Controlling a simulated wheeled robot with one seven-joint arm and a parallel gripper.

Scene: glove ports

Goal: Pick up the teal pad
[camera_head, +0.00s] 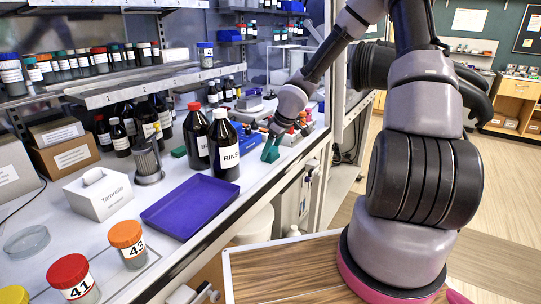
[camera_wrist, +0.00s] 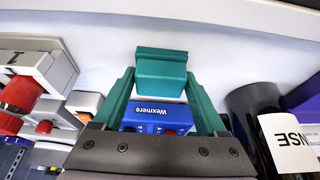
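The teal pad (camera_wrist: 162,78) is a small block with a wider lip along its far edge. In the wrist view it sits between the tips of my teal gripper fingers (camera_wrist: 161,84), and I see no gap at either side. In the head view my gripper (camera_head: 271,150) points down by the front of the counter, right of the black bottles. There the pad and the teal fingers blend together. I cannot tell whether the pad touches the counter.
A blue Wexmere box (camera_wrist: 157,117) lies close behind the fingers. Black bottles (camera_head: 223,146) and a purple tray (camera_head: 190,205) stand left of my gripper. Shelves (camera_head: 150,85) hang above the counter.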

